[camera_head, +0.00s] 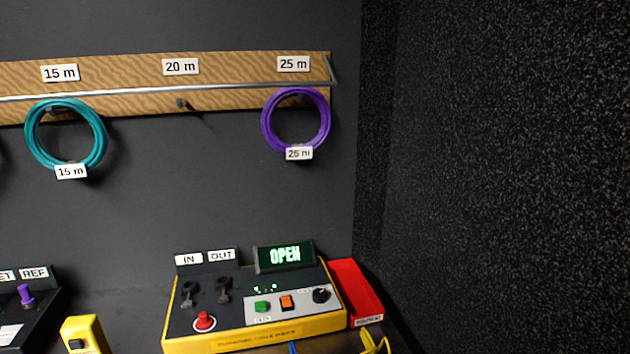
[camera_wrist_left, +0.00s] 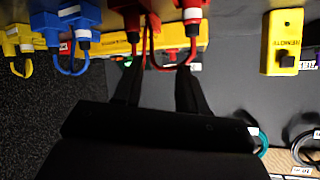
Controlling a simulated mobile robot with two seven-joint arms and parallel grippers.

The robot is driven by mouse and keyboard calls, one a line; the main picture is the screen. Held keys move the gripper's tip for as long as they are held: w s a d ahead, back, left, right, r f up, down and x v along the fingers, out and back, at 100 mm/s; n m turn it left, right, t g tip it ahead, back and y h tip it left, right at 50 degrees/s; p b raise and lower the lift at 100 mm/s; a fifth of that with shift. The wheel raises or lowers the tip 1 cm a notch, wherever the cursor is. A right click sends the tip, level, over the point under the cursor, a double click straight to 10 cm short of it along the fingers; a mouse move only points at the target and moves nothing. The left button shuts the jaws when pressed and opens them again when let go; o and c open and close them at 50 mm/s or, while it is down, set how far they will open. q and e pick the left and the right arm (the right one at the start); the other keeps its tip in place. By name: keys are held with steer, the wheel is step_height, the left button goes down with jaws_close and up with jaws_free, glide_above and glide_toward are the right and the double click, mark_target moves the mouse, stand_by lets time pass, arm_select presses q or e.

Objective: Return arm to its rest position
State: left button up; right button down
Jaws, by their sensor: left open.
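My left gripper (camera_wrist_left: 158,75) shows in the left wrist view, its two dark fingers spread apart. No held object can be made out between them. A red cable (camera_wrist_left: 160,66) with red plugs shows just beyond the fingertips; whether they touch it I cannot tell. Neither of my arms shows in the head view, and my right gripper is in neither view.
A yellow tester (camera_head: 250,338) reading OPEN stands below the wall, beside a red tray (camera_head: 354,290). A teal coil (camera_head: 35,148) and a purple coil (camera_head: 267,128) hang on the rack. Blue (camera_wrist_left: 70,72) and yellow (camera_wrist_left: 20,70) cables and a yellow remote (camera_wrist_left: 282,45) are near my left gripper.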

arm_select(q)
steer(key=s+a+f+n+g, duration=0.1)
steer(key=s+f+g, duration=0.4)
steer(key=s, duration=0.4)
steer(key=s+a+f+g, duration=0.2)
steer(key=s+f+g, duration=0.25)
steer(key=s, duration=0.45)
steer(key=w+d+f+t+h, duration=0.2)
steer(key=w+d+f+t, duration=0.1)
steer(key=w+f+t, duration=0.4)
step_height(320, 180, down, 3)
steer(key=shift+d+f+t, duration=0.15)
steer(key=shift+f+t, duration=0.05)
steer(key=shift+t, duration=0.15)
